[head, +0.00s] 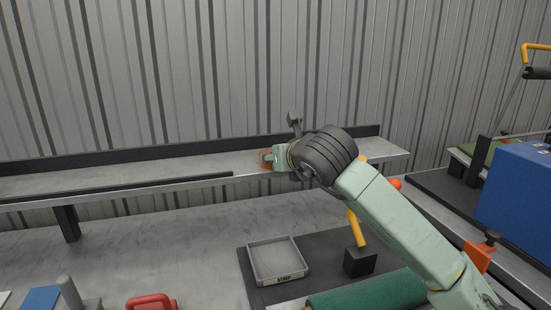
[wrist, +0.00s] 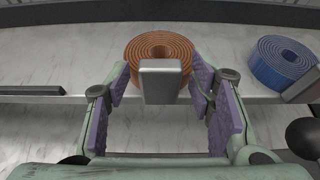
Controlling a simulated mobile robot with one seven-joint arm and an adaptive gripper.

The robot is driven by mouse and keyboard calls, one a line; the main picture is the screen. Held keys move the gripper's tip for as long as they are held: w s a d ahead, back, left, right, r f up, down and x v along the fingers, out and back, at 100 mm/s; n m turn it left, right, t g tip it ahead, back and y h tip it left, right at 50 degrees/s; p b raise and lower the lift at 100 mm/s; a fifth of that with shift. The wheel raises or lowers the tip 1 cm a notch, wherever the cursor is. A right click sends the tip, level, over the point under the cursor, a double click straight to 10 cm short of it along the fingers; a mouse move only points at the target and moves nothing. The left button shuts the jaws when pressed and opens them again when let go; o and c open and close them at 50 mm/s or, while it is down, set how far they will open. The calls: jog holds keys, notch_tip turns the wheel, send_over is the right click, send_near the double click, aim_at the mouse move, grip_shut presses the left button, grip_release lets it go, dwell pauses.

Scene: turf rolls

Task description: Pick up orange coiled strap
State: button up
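The orange coiled strap (wrist: 145,47) lies flat on a pale shelf in the wrist view, with a grey metal block, seemingly its buckle (wrist: 161,82), at its near side. My gripper (wrist: 159,76) is open, its purple-padded fingers to the left and right of the buckle and the near part of the coil. I cannot tell whether either finger touches them. In the head view, my gripper (head: 272,158) is over the shelf's front edge, and a bit of the orange strap (head: 263,155) shows there, mostly hidden by the gripper.
A blue coiled strap (wrist: 281,62) with a similar grey block lies to the right on the shelf (head: 130,175). A dark strip (head: 140,188) runs along the shelf's front left. Below are a grey labelled tray (head: 278,262), a green roll (head: 370,292) and a red item (head: 151,302).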

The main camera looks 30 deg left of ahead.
jog(key=c, duration=1.1)
grip_shut()
jog(key=shift+r, duration=0.15)
